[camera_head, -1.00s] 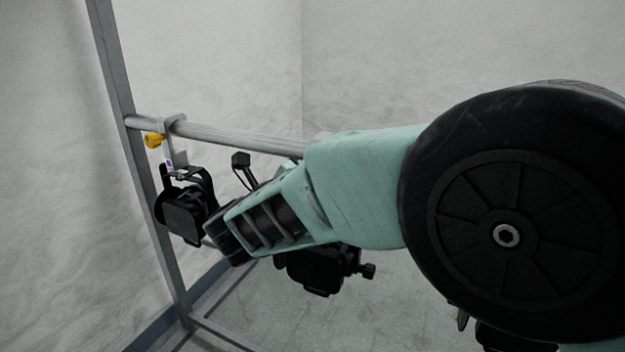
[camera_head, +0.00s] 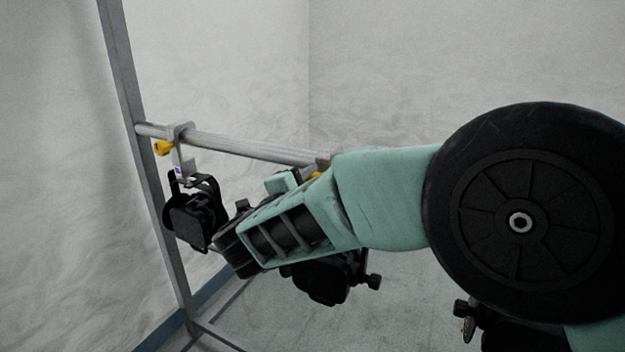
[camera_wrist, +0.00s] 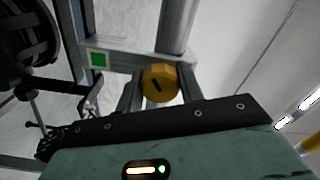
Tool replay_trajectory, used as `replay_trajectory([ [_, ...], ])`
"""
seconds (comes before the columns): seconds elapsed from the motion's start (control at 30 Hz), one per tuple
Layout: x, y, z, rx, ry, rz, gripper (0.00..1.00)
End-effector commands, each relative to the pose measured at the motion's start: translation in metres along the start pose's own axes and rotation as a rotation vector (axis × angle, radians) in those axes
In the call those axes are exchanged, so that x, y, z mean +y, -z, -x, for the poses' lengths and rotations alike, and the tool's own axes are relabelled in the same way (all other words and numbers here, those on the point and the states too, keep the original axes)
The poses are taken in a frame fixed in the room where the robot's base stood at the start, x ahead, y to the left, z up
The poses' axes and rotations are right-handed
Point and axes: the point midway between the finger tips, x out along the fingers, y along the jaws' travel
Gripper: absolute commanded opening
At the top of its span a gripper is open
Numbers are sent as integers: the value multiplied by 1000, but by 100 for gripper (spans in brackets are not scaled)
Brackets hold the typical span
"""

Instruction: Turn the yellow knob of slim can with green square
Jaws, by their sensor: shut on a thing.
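The yellow knob (camera_wrist: 160,83) shows in the middle of the wrist view, with a dark slot on its face. It sits by a grey clamp bracket that bears a green square (camera_wrist: 98,60), next to a horizontal metal pipe (camera_wrist: 178,25). My gripper (camera_wrist: 160,90) has its two grey fingers on either side of the knob and is shut on it. In the head view my teal wrist and arm hide the fingertips and most of this clamp. The can (camera_head: 325,277) that seems to hang there shows black below my wrist.
Another black can (camera_head: 195,215) hangs at the left of the pipe from a clamp with its own yellow knob (camera_head: 163,148) and a purple square. A grey upright post (camera_head: 130,95) stands at the pipe's left end. Another can part shows at lower right.

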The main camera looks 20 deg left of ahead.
Motion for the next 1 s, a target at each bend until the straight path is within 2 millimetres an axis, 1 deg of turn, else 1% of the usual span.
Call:
replay_trajectory([
  [0.03,-2,1,0,0,1,43,15],
  [1.0,-2,2,0,1,3,963,15],
])
